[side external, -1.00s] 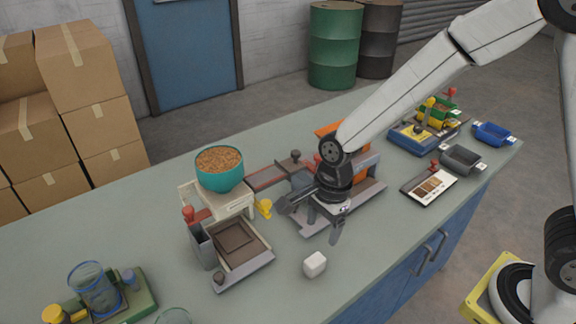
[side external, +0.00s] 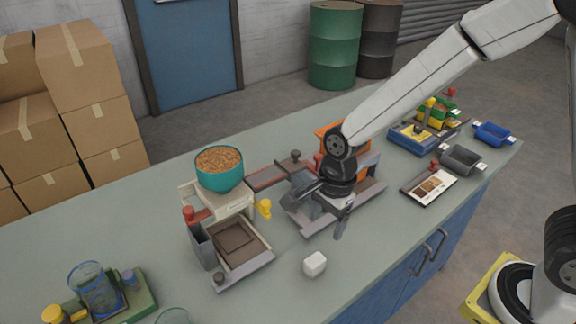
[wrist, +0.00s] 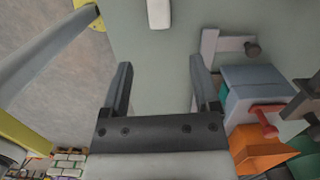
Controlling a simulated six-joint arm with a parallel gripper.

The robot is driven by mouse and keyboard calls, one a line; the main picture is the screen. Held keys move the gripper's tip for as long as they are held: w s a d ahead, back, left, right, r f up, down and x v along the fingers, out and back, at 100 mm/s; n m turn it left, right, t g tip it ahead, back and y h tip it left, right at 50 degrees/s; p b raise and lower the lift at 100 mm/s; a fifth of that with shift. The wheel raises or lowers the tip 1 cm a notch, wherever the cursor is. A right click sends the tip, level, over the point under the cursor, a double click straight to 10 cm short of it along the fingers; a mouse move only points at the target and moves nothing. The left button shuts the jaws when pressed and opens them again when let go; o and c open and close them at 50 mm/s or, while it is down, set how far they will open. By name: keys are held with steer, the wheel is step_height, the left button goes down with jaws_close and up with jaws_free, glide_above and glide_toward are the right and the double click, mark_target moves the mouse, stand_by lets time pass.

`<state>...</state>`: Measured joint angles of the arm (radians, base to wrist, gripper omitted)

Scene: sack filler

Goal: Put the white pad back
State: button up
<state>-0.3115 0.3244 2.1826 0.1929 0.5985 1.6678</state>
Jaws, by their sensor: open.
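The white pad (side external: 314,264) is a small rounded white block. It lies on the bare bench top in front of the sack filler, and it also shows at the top of the wrist view (wrist: 159,14). My gripper (side external: 330,212) is open and empty. It hangs over the bench beyond the pad and to its right, apart from it. In the wrist view the two fingers (wrist: 157,75) are spread wide with only bench top between them, and the pad lies past their tips. My arm partly hides the grey and orange station behind it.
A teal bowl of grain (side external: 220,171) stands on a beige stand. A brown-lined tray (side external: 242,262) lies left of the pad. A grey block station with a red handle (wrist: 265,121) is close to the gripper's right in the wrist view. The bench right of the pad is clear.

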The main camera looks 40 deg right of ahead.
steer(key=s+d+r+n+t, duration=0.1)
steer(key=s+d+n, duration=0.1)
steer(key=d+n, duration=0.4)
steer(key=s+d+n+t+h, duration=0.1)
steer(key=s+d+n, duration=0.2)
steer(key=d+n, duration=0.4)
steer(key=n, duration=0.4)
steer(key=shift+s+r, duration=0.35)
